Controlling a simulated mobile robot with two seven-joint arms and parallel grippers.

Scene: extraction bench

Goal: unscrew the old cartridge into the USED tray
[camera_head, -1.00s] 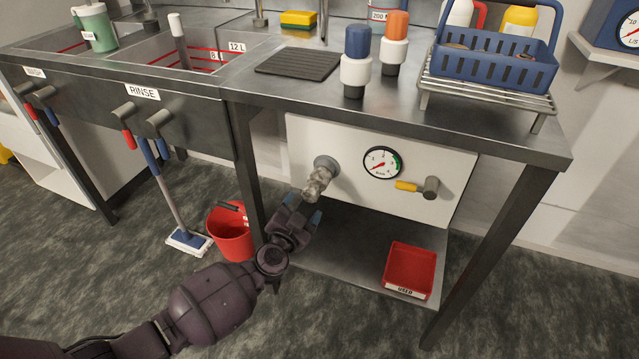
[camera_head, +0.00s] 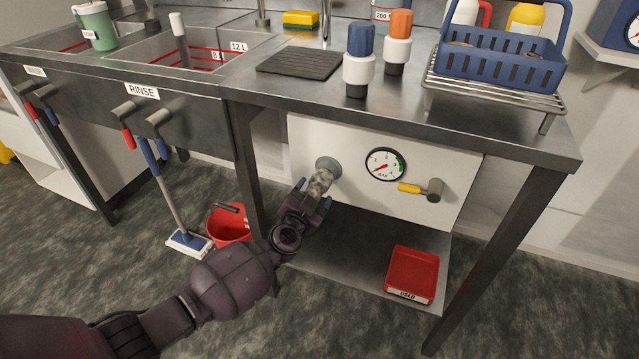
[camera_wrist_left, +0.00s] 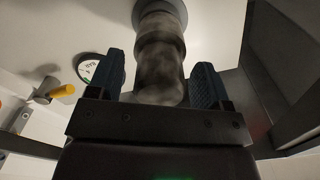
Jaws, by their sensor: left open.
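The old cartridge (camera_head: 321,183) is a mottled grey-brown cylinder. It sits in a grey round socket (camera_head: 328,166) on the white panel under the bench and points down toward me. My left gripper (camera_head: 312,198) is open at its lower end. In the left wrist view the cartridge (camera_wrist_left: 160,65) stands between the two blue-padded fingers (camera_wrist_left: 161,82), with a gap on each side. The red USED tray (camera_head: 412,272) is on the lower shelf to the right and looks empty. My right gripper is not in view.
A pressure gauge (camera_head: 385,164) and a yellow-handled valve (camera_head: 424,189) are on the panel right of the cartridge. Blue-topped (camera_head: 359,62) and orange-topped (camera_head: 398,42) cartridges stand on the bench. A red bucket (camera_head: 228,226) and a mop (camera_head: 186,238) are at left. The shelf (camera_head: 350,255) left of the tray is clear.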

